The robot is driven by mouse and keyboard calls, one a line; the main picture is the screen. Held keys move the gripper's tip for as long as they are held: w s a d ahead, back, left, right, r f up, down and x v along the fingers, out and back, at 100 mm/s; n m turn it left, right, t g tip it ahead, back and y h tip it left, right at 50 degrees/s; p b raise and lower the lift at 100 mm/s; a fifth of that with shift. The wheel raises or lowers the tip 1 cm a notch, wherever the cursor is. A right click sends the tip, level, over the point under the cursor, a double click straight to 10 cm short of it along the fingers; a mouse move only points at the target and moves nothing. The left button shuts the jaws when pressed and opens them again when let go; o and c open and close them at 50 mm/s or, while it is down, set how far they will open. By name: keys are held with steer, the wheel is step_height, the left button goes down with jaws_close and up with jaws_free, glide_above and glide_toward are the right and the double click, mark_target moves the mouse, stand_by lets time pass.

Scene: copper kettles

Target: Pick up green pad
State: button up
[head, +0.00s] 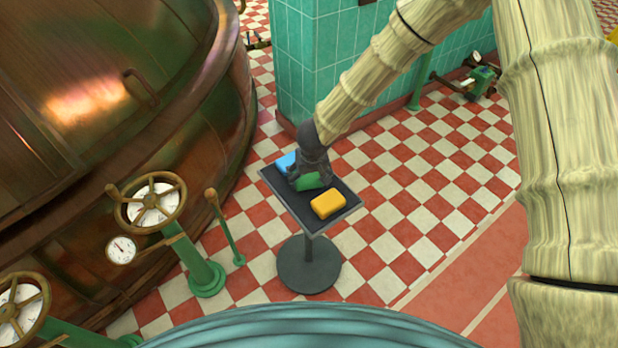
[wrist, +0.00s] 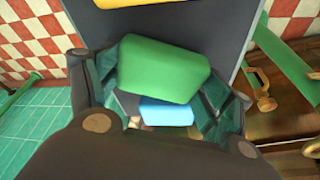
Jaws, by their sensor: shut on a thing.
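The green pad (head: 307,182) is on or just above the dark top of a small stand (head: 292,212), between a blue pad and a yellow pad. My gripper (head: 308,176) is over it from above, shut on it. In the wrist view the green pad (wrist: 163,70) fills the space between the fingers of my gripper (wrist: 165,92). Whether the pad touches the stand top cannot be told. Its far side is partly hidden by the gripper in the head view.
A blue pad (head: 285,163) lies at the stand's far end and a yellow pad (head: 328,204) at its near end. A copper kettle (head: 90,120) with valve wheels (head: 150,203) stands left. A teal tiled pillar (head: 310,60) rises behind. Checkered floor is open to the right.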

step_height(320, 180, up, 2)
steer(key=shift+r, duration=0.1)
steer(key=shift+s+r, duration=0.1)
steer(key=shift+s, duration=0.3)
steer(key=s, duration=0.5)
steer(key=s+r+b, duration=0.1)
steer(key=s, duration=0.9)
steer(key=shift+s+d+r, duration=0.15)
steer(key=shift+d+r, duration=0.05)
steer(key=shift+d, duration=0.15)
